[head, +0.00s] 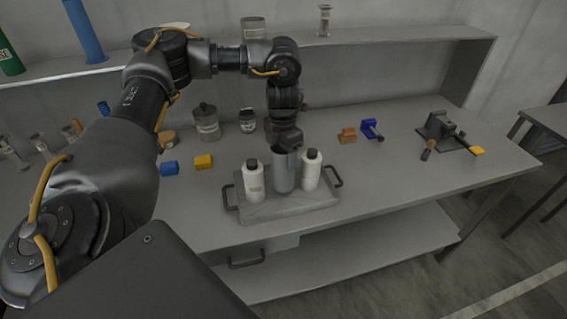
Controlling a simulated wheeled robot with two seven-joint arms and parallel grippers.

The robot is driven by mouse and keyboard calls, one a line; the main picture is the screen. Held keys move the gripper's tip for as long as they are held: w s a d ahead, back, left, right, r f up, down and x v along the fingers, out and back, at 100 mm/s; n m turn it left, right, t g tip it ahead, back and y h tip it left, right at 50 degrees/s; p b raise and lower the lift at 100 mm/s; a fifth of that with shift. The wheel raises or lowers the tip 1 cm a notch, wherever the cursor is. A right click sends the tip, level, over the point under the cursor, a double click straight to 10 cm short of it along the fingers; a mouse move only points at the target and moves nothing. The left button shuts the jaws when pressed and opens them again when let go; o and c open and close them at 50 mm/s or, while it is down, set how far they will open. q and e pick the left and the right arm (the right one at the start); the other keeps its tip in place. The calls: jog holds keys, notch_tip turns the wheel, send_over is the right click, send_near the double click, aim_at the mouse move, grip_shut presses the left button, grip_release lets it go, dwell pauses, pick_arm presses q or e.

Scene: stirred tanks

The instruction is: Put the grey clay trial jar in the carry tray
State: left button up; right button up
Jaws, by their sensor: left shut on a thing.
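The grey jar (284,173) is a tall blue-grey cylinder, upright between two white bottles at the carry tray (285,207). My left gripper (287,143) comes down from above and is shut on the jar's top rim. The tray is grey with dark handles at both ends and lies on the bench near its front edge. I cannot tell whether the jar's base touches the tray floor. The gripper hides part of the jar's top. My right gripper is not in view.
White bottles with black caps (254,180) and (311,171) stand in the tray close on both sides of the jar. Blue and yellow blocks (204,161) lie left of the tray. The bench right of the tray is mostly clear.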

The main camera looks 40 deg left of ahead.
pick_arm(q)
notch_tip(320, 180, down, 4)
jog(key=shift+w+r, duration=0.15)
jog(key=shift+r, duration=0.1)
jog(key=o, duration=1.3)
jog(key=shift+f, duration=0.15)
jog(key=shift+r+p, duration=0.3)
jog(key=shift+r, duration=0.05)
notch_tip(320, 180, up, 12)
jog(key=shift+f, duration=0.15)
